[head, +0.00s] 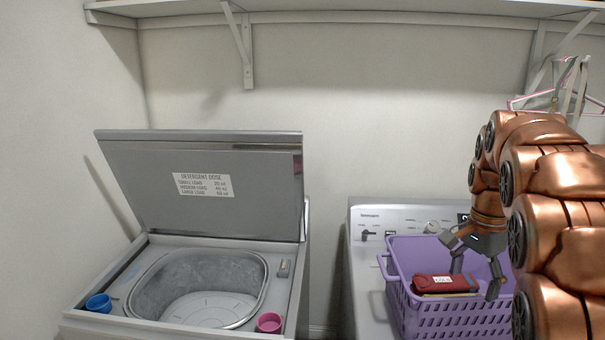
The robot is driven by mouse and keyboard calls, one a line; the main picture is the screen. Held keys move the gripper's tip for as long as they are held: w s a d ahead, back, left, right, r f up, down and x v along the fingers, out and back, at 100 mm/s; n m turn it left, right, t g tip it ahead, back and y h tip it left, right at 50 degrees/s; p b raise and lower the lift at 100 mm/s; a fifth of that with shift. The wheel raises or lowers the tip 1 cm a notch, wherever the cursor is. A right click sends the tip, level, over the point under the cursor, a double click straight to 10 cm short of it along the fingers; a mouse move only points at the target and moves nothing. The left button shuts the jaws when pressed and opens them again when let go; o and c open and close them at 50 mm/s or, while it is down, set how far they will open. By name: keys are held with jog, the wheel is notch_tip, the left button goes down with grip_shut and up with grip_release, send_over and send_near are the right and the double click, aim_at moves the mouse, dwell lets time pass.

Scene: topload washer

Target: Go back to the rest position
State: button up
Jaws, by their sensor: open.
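My gripper (477,275) is open at the end of my copper arm on the right. It points down into a purple basket (400,262). A red item (443,284) with a pale label lies in the basket, between or just beside the two fingers. I cannot tell whether the fingers touch it. My arm hides part of the basket's right side.
A topload washer (75,318) stands at left with its lid (225,160) raised. A blue cup (98,303) and a pink cup (269,322) sit on its front corners. The basket stands on a white appliance (362,290). A shelf (330,8) runs overhead; hangers (570,85) hang at right.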

jog(key=s+a+f+n+b, duration=0.2)
jog(key=s+a+f+n, duration=0.2)
jog(key=s, duration=0.6)
jog(key=s+a+f+n+b, duration=0.2)
jog(key=s+a+f+n, duration=0.3)
jog(key=s+f, duration=0.3)
jog(key=s+a+f+n+g+b, duration=0.1)
jog(key=s+a+f+n, duration=0.3)
jog(key=s, duration=0.8)
jog(key=a+f+b, duration=0.1)
jog(key=a, duration=0.1)
jog(key=shift+a+f+n+b, duration=0.35)
jog(key=shift+f+n, duration=0.05)
jog(key=shift+s, duration=0.1)
